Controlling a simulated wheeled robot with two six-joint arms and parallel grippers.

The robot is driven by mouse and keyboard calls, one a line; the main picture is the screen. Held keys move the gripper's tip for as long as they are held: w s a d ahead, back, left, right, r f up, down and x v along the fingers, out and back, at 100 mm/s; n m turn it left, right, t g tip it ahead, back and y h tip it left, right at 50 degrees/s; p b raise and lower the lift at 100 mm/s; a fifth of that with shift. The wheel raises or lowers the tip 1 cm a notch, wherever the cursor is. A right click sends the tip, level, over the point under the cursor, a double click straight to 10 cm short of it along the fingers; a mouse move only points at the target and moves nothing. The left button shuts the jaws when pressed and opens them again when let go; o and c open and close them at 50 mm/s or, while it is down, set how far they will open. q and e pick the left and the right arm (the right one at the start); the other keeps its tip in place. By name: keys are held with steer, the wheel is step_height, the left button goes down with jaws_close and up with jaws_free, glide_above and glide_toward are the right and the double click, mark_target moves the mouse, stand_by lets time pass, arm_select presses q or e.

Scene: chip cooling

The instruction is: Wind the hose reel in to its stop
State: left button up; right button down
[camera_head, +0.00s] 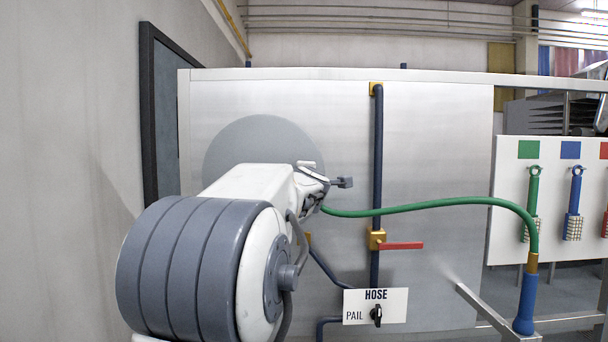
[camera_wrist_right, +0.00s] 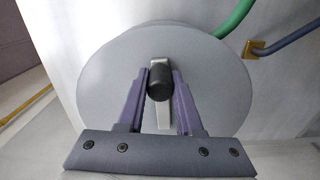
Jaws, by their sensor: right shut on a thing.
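The hose reel (camera_head: 240,145) is a grey disc on the steel panel, partly hidden behind my arm in the head view. In the right wrist view the reel (camera_wrist_right: 110,80) fills the middle. Its pale metal crank (camera_wrist_right: 164,118) carries a black knob (camera_wrist_right: 158,84). My right gripper (camera_wrist_right: 160,74) has its two purple fingers on either side of this knob, shut on it. The green hose (camera_head: 440,203) emerges from behind my wrist, runs right, then bends down to a brass collar and a blue nozzle (camera_head: 526,300). My left gripper is not in view.
A dark blue pipe (camera_head: 376,150) with a brass valve and red lever (camera_head: 402,245) stands right of the reel. Below it is a HOSE/PAIL sign (camera_head: 394,295) with a black selector (camera_head: 376,315). A white board (camera_head: 508,195) with colour-marked tools hangs at right.

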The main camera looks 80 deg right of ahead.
stand_by(0.4)
steer(key=c, duration=0.6)
jaws_free()
steer(key=shift+w+f, duration=0.1)
steer(key=shift+o, duration=0.2)
steer(key=v, duration=1)
steer(key=shift+a, duration=0.15)
